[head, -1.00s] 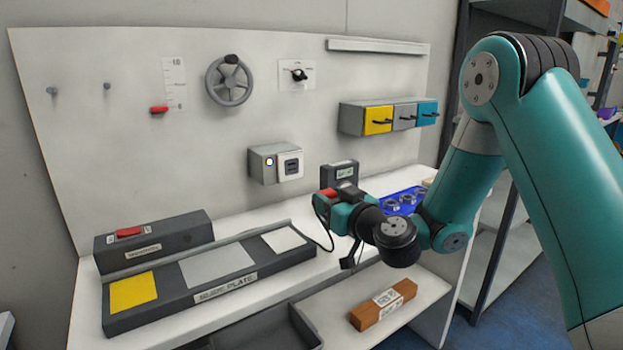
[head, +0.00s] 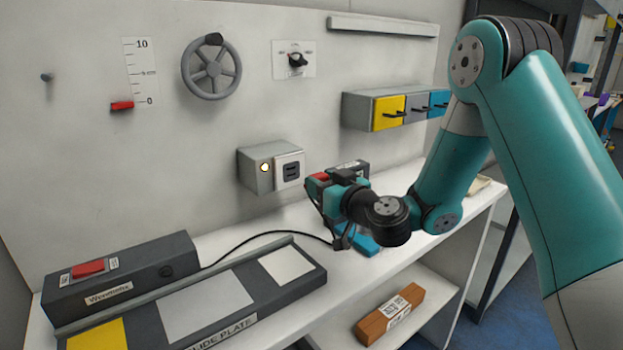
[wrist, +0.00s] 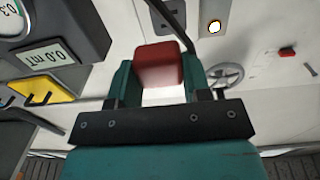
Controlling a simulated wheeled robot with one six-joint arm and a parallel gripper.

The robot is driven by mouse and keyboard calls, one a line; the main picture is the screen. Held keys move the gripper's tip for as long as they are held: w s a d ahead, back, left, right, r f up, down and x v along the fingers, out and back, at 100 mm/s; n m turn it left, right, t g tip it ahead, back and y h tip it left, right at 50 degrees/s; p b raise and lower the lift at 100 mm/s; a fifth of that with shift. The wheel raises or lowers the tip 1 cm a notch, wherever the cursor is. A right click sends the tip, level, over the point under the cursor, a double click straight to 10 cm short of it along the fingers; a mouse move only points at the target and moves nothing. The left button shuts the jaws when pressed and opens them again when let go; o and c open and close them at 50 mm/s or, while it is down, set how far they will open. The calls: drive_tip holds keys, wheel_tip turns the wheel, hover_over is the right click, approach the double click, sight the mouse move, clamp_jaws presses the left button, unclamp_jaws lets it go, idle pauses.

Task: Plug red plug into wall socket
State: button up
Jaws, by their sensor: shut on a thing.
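My gripper (wrist: 158,82) is shut on the red plug (wrist: 158,62), which sits between its two fingers in the wrist view. In the head view the red plug (head: 319,176) shows at the front of my gripper (head: 322,184). The wall socket (head: 288,170) is a white plate with dark slots on a grey box, with a lit round lamp beside it. The plug is apart from the socket, to its right and slightly lower in the head view. In the wrist view the socket (wrist: 172,14) shows partly beyond the plug.
A black cable (head: 265,236) runs from the grey box with a red switch (head: 88,268) toward my gripper. A dark meter (wrist: 50,54) stands close by. A slide plate (head: 215,300) and a brown block (head: 390,314) lie lower.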

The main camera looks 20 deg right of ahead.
sight(291, 170)
drive_tip(key=shift+a, duration=0.55)
drive_tip(key=shift+w+a+r+p, duration=0.25)
drive_tip(key=shift+w+p, duration=0.2)
drive_tip(key=shift+p, duration=0.3)
drive_tip(key=p+x, duration=0.4)
drive_tip(key=p, duration=0.3)
drive_tip(key=shift+w+f, duration=0.15)
drive_tip(key=shift+w, duration=0.25)
drive_tip(key=shift+f+b, duration=0.2)
drive_tip(key=shift+b, duration=0.95)
idle(0.8)
drive_tip(key=shift+w+a+p, duration=0.2)
drive_tip(key=shift+w+p, duration=0.3)
drive_tip(key=shift+p, duration=0.25)
idle(0.3)
drive_tip(key=o, duration=1)
drive_tip(key=shift+c, duration=0.2)
